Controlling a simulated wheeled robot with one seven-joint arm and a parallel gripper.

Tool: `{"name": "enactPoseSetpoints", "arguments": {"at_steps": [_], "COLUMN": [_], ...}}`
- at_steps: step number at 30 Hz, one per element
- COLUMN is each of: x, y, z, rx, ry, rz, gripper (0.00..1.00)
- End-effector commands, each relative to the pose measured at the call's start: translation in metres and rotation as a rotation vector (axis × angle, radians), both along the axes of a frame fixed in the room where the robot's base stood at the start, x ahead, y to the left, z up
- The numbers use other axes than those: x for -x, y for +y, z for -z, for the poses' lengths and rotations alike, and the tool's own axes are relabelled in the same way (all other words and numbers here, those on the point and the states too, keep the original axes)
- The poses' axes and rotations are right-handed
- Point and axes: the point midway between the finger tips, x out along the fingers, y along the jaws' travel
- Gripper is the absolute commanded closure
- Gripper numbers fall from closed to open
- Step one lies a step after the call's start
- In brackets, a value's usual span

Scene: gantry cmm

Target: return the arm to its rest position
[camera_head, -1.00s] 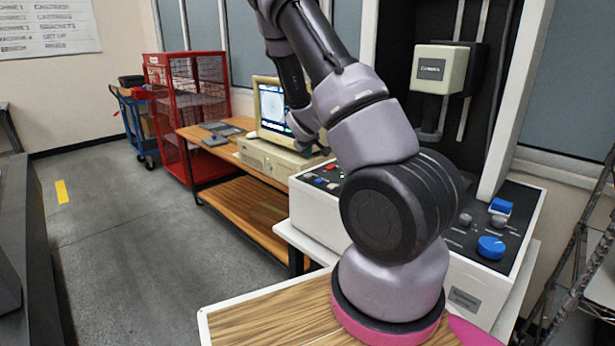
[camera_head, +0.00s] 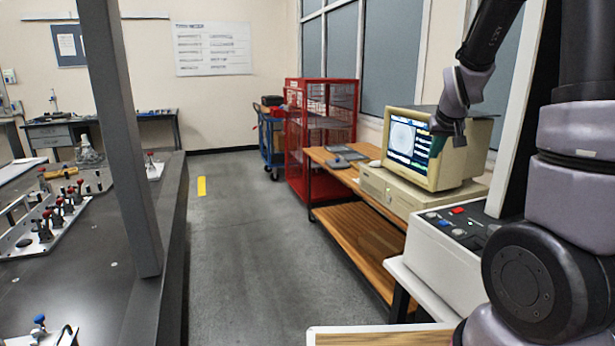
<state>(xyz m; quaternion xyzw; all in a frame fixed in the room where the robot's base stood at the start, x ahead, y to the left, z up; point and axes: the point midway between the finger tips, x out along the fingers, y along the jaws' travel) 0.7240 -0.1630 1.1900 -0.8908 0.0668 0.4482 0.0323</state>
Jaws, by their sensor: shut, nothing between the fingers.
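My arm (camera_head: 555,180) stands at the right side of the view, with its upper links cut off by the top and right edges. Its forearm and wrist (camera_head: 470,85) hang down from the top, left of the shoulder links. My gripper (camera_head: 438,146) points downward in front of the beige computer monitor (camera_head: 460,165) as seen from here. Its fingers are small and dark in this view. It is shut and holds nothing. I cannot tell how far it is from the monitor.
A wooden bench (camera_head: 365,240) carries the monitor and a keyboard. A control console (camera_head: 450,260) stands close to my arm. A red mesh cabinet (camera_head: 322,130) and a blue cart (camera_head: 270,140) are behind. A dark table with fixtures (camera_head: 80,275) and a grey post (camera_head: 120,140) lies left. The aisle floor (camera_head: 240,250) is clear.

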Motion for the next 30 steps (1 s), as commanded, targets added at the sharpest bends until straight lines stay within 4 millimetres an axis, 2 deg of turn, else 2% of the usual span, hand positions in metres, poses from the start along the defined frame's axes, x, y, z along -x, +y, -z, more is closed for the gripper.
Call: {"name": "enactPoseSetpoints", "arguments": {"at_steps": [1,3,9,13,18,21,24,30], "x": [0.015,0.038,0.112,0.164,0.221,0.242,0.252,0.256], "y": [0.008,0.019,0.053,0.073,0.093,0.1,0.104,0.105], "z": [-0.021,-0.042,-0.095,-0.119,-0.134,-0.137,-0.137,-0.137], "rx": [-0.044,-0.102,-0.241,-0.306,-0.358,-0.372,-0.379,-0.382], "ry": [-0.013,-0.011,-0.007,0.0,0.012,0.018,0.023,0.027], "rz": [0.011,0.025,0.049,0.061,0.076,0.083,0.088,0.09], "gripper": [1.0,1.0,1.0,1.0,1.0,1.0,1.0,1.0]}}
